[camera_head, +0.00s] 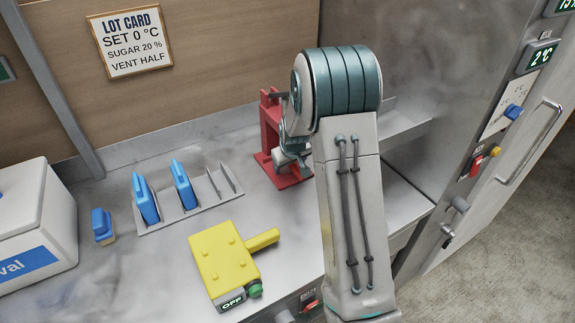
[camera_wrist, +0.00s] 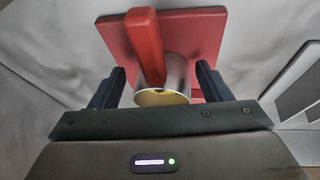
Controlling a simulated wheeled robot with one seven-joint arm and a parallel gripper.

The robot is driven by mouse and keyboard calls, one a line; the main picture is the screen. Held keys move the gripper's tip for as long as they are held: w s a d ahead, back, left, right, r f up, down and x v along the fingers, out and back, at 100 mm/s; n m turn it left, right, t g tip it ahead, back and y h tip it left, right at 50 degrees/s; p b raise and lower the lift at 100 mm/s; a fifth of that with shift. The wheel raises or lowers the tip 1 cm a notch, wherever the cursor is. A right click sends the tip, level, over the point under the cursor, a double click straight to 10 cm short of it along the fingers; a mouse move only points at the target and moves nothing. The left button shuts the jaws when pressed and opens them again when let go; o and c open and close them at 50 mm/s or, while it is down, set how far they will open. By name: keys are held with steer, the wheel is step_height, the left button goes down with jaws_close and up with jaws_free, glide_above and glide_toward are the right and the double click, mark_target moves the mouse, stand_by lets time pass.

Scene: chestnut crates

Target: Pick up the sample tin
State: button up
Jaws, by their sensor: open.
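The sample tin (camera_wrist: 173,72) is a small silvery cylinder with something yellow at its near end. In the wrist view it sits at the red stand (camera_wrist: 190,33), partly behind the stand's red upright post. My gripper (camera_wrist: 160,82) is open, with one dark finger on each side of the tin and a gap on both sides. In the head view my gripper (camera_head: 291,160) is at the red stand (camera_head: 268,115), mostly hidden by my arm. I cannot tell the tin apart clearly there.
A yellow box (camera_head: 222,255) with a handle and an OFF display lies in front on the steel counter. A rack (camera_head: 213,200) holds blue-handled tools, with a blue item (camera_head: 102,225) beside it. A white box (camera_head: 30,225) stands left. A steel cabinet door (camera_head: 500,170) is right.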

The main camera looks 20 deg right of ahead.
steer(key=shift+w+f, duration=0.1)
steer(key=shift+f, duration=0.1)
steer(key=c, duration=1.1)
